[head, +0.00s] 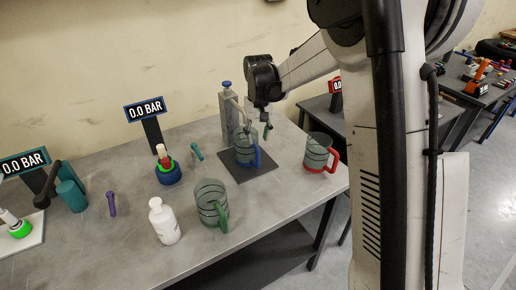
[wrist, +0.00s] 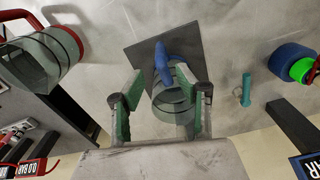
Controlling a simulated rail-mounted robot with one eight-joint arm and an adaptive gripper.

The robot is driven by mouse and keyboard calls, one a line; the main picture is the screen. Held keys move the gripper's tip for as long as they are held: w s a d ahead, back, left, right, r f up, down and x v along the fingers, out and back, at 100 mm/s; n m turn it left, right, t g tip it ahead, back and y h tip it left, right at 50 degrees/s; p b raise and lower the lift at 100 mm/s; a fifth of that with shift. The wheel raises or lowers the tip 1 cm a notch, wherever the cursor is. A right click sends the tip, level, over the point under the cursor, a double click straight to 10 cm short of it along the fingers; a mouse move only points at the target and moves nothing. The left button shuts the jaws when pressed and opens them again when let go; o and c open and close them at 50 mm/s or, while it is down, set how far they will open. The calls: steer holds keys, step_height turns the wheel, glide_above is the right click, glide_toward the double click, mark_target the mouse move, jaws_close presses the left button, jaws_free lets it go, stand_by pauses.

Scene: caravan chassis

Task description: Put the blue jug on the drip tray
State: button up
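The blue jug (head: 243,146), a clear greenish vessel with a blue handle, stands upright on the drip tray (head: 262,172), a dark square plate. In the wrist view the jug (wrist: 172,98) shows with its handle pointing up the picture, and the tray (wrist: 203,48) lies beneath it. My gripper (head: 254,129) is above the tray at the jug's rim. In the wrist view its two green-padded fingers (wrist: 163,97) are spread on either side of the jug. A gap shows beside the left finger; contact at the right finger is unclear.
A grey dispenser with a blue top (head: 226,110) stands behind the tray. A red-handled jug (head: 316,150) is right of it, near the table edge. A green-handled jug (head: 209,200) and white bottle (head: 163,222) stand in front. A blue-green-red item (head: 166,170) is left.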

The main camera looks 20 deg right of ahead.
step_height(320, 180, up, 3)
steer(key=shift+r, duration=0.2)
steer(key=shift+s+r, duration=0.25)
steer(key=shift+r, duration=0.3)
steer(key=s+r+t, duration=0.3)
steer(key=s+r, duration=0.2)
steer(key=s, duration=0.7)
steer(key=s+r+t, duration=0.2)
steer(key=s+r, duration=0.3)
steer(key=s, duration=0.6)
steer(key=s+f+t, duration=0.2)
steer(key=s, duration=0.7)
steer(key=shift+f+m, duration=0.3)
steer(key=shift+m, duration=0.1)
steer(key=shift+s, duration=0.1)
step_height(320, 180, down, 4)
steer(key=b, duration=0.4)
steer(key=shift+f, duration=0.2)
